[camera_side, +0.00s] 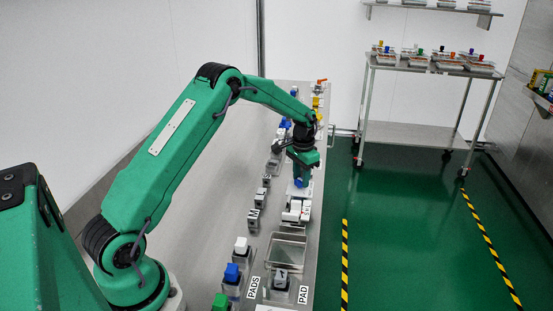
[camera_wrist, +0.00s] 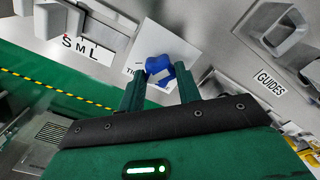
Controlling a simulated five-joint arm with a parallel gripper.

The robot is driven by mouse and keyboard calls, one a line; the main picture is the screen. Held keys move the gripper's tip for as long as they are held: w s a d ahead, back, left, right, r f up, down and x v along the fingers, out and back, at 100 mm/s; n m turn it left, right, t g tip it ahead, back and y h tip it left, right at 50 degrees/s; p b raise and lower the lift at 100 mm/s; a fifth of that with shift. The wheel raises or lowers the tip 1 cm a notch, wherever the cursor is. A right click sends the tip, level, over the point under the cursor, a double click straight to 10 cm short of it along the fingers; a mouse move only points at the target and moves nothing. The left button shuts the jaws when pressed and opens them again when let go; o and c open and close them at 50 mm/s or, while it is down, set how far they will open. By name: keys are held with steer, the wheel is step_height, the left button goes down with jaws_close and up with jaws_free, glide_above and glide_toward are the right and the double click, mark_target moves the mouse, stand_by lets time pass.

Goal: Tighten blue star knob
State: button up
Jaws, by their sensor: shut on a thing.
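The blue star knob (camera_wrist: 160,66) sits on a white plate (camera_wrist: 195,55) in the wrist view. The lettering on this plate is mostly hidden by my gripper. My gripper (camera_wrist: 159,74) has one finger on each side of the knob and is shut on it. In the side view my gripper (camera_side: 303,172) points down over the bench, with a little blue of the knob (camera_side: 301,183) showing below it. The knob's base is hidden there, and I cannot tell how far it is turned.
A label with S M L (camera_wrist: 88,46) and a GUIDES label (camera_wrist: 271,86) lie either side, with grey fixtures nearby. The bench (camera_side: 210,215) carries several coloured blocks and a metal tray (camera_side: 287,235). A trolley (camera_side: 410,133) stands at the back right, apart from the bench.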

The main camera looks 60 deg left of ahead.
mark_target(301, 179)
steer(key=m, duration=0.6)
steer(key=shift+r, duration=0.15)
stand_by(0.5)
steer(key=o, duration=1)
steer(key=shift+c, duration=0.2)
steer(key=shift+r, duration=3.85)
